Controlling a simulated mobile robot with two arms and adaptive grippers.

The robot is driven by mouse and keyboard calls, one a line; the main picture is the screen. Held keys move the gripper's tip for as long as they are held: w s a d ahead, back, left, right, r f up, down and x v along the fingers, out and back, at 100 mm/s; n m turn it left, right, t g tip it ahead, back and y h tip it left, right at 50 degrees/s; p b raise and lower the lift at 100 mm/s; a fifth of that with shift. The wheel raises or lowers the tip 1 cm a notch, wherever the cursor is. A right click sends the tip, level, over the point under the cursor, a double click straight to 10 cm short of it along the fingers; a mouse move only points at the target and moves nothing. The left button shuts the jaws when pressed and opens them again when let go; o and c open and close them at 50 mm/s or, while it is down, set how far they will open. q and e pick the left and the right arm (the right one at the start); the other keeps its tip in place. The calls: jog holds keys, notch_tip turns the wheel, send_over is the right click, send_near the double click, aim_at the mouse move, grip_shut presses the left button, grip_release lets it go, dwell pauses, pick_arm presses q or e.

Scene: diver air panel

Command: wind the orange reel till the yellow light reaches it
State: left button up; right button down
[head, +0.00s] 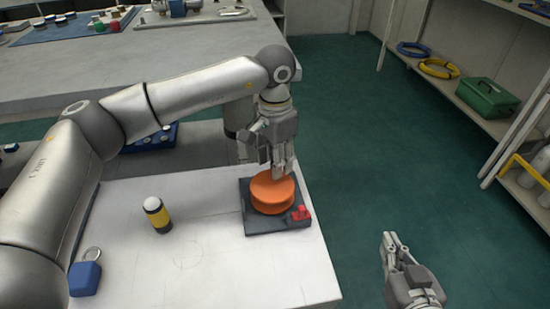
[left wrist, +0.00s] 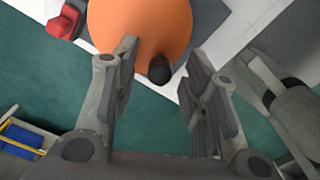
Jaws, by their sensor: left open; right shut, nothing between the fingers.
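The orange reel (head: 272,193) sits on a dark base plate (head: 262,228) near the right edge of the white bench. A red part (head: 300,213) is on the plate's front right corner. My left gripper (head: 266,158) points down at the reel. In the left wrist view its open fingers (left wrist: 160,58) stand either side of a dark knob (left wrist: 159,71) at the rim of the orange reel (left wrist: 138,22); contact cannot be told. The yellow light, a yellow-and-black cylinder with a white top (head: 156,213), stands on the bench, left of the reel. My right gripper (head: 394,243) is shut and empty, beyond the bench's right edge.
A blue block with a metal ring (head: 86,275) lies at the bench's left front. A blue tray (head: 150,138) is behind, near my left arm. Shelves at right hold a green box (head: 487,98) and coiled hoses (head: 438,68). Green floor (head: 355,150) is clear between.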

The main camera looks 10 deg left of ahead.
pick_arm(q)
notch_tip(320, 180, up, 12)
dwell(0.5)
